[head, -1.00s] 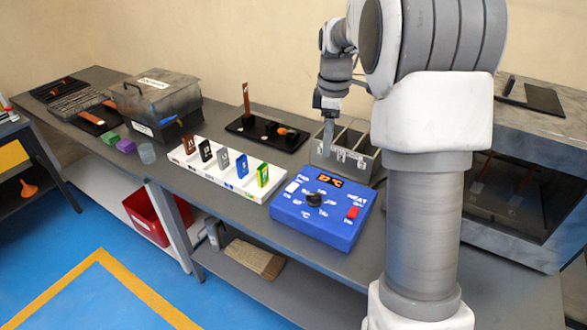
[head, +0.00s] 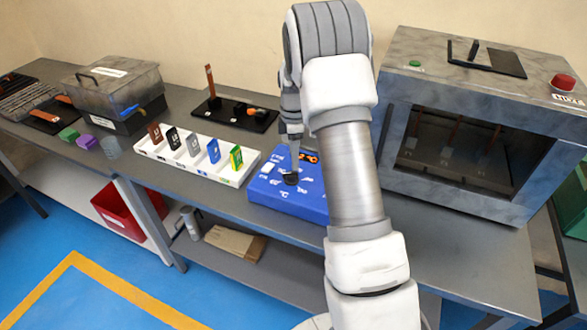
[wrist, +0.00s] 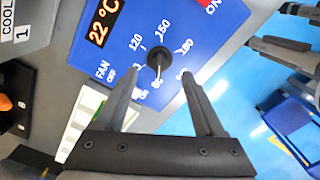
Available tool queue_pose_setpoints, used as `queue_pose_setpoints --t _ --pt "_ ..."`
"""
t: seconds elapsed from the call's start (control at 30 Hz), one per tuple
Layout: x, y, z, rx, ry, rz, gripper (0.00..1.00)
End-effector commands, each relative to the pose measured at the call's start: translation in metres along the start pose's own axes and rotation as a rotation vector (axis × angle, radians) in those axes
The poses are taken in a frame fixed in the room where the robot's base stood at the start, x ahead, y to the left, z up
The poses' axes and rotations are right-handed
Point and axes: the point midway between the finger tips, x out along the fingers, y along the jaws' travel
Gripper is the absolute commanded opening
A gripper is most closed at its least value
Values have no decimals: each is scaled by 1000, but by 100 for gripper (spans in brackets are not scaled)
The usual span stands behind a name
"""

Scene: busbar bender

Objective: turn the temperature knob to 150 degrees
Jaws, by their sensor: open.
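The blue control box (head: 310,203) stands on the bench, partly hidden behind my arm. Its black temperature knob (head: 290,178) sits on the top face and also shows in the wrist view (wrist: 158,60). A thin pale mark on the knob points down the wrist picture, toward my gripper, away from the printed 150 (wrist: 164,31). The orange display (wrist: 102,22) reads 22 °C. My gripper (wrist: 160,76) is open and empty, its two fingers on either side of the knob's near side in the wrist view. I cannot tell whether they touch it.
A white rack (head: 190,165) with several coloured tags stands left of the box. A grey oven (head: 470,120) stands to the right. A black tray (head: 235,114) lies behind. A red ON switch (wrist: 211,4) is on the box beyond the knob.

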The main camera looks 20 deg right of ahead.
Motion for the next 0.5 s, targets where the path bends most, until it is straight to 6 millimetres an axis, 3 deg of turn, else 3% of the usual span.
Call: queue_pose_setpoints --t 0.2,0.5 --pt "41 -1 0 0 -1 -3 71" --pt "62 0 0 -1 -1 0 71"
